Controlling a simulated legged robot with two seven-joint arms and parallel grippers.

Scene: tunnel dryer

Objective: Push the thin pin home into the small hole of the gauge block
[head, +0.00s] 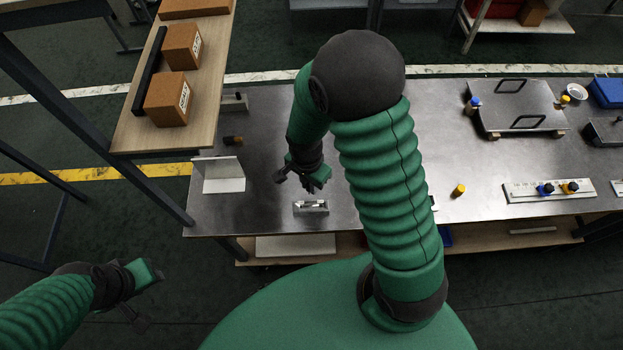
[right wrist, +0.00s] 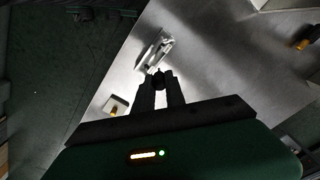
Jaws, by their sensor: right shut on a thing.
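The gauge block (head: 311,206) is a small grey metal block near the front edge of the steel bench. It also shows in the right wrist view (right wrist: 154,52), just beyond the fingertips. My right gripper (head: 311,188) is just above and behind the block in the head view. In the right wrist view its fingers (right wrist: 159,82) are close together on a small dark thing, which I take as the thin pin, mostly hidden. I cannot tell whether the pin touches the block or its hole. My left gripper (head: 148,294) is off the bench at lower left, its jaws unclear.
A pale angled plate (head: 222,176) stands left of the block. A dark cylinder with an orange end (head: 233,140) lies behind it. A yellow-topped piece (head: 459,190) and a white rack (head: 549,191) are to the right. A wooden shelf with boxes (head: 168,98) borders the left.

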